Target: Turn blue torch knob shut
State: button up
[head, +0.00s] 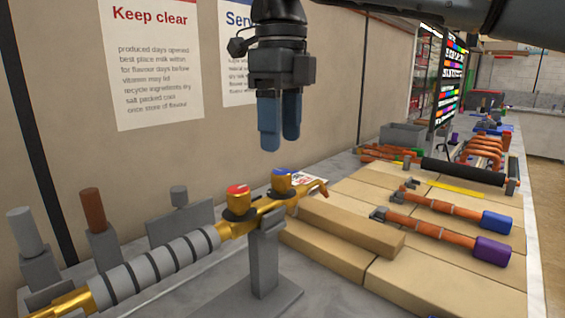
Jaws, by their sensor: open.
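The torch (160,262) lies on a grey stand, with a grey ribbed handle and brass body slanting up to the right. Near its head stand two brass knobs: one with a red top (237,201) and, to its right, the one with a blue top, the blue torch knob (282,185). My gripper (280,142) hangs pointing down above the blue knob, clear of it. Its two blue fingers are slightly apart with nothing between them. The exact turn position of the blue knob cannot be told.
The grey torch stand (264,260) is on the bench. Wooden blocks (345,223) lie just right of the torch head. Tools with blue and purple ends (492,250) lie on boards at right. Grey posts (100,245) stand at left. A wall with posters is behind.

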aim_at(281, 172)
notch_tip(281, 172, down, 7)
jog(key=shift+r, duration=0.2)
jog(key=shift+c, duration=0.4)
jog(key=c, duration=1)
